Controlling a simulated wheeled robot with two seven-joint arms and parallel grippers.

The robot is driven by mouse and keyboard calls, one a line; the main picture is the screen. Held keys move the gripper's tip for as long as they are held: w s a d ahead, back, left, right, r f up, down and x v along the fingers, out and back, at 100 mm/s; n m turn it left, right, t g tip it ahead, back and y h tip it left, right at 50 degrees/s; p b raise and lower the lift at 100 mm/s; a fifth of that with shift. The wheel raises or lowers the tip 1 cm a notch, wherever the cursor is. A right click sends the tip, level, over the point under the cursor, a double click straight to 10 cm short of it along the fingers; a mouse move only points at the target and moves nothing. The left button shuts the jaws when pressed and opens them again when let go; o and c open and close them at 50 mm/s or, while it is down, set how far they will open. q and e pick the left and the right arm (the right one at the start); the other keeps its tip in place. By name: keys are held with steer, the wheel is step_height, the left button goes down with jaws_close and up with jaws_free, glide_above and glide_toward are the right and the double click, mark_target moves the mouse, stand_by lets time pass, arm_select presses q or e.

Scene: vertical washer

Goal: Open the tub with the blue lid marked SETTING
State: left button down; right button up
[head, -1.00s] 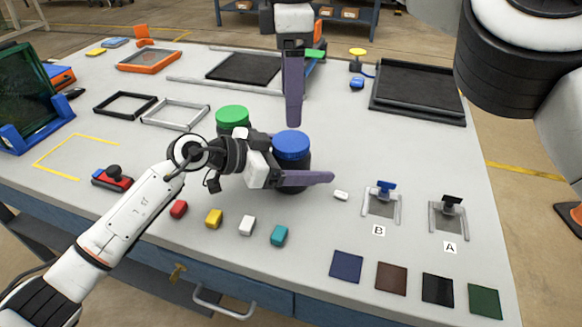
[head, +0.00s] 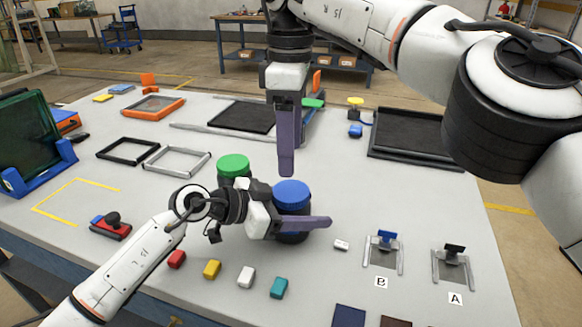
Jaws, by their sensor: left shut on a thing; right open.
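The tub with the blue lid (head: 292,194) stands upright on the table, its dark body (head: 291,238) mostly hidden behind my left gripper. Any lettering on it cannot be read from here. My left gripper (head: 306,226) is shut around the tub's body, below the lid, with a purple finger across its front. The lid is on the tub. My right gripper (head: 286,170) points straight down just above the blue lid and is apart from it. Its fingers overlap in this view, so the gap between them does not show; it holds nothing visible.
A tub with a green lid (head: 233,165) stands close behind my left gripper. Small red, yellow, white and teal blocks (head: 246,277) lie in front. Latch stands B (head: 384,252) and A (head: 453,265) are at right. Empty frames (head: 176,162) lie at left.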

mark_target(290, 190)
steer(key=shift+f+m, duration=0.1)
steer(key=shift+m, duration=0.8)
steer(key=shift+d+f, duration=0.1)
steer(key=shift+f, duration=3.8)
steer(key=c, duration=0.9)
steer(key=n, duration=0.8)
steer(key=shift+n, duration=0.3)
steer(key=n, duration=0.4)
steer(key=shift+w, duration=0.1)
steer(key=n, duration=0.4)
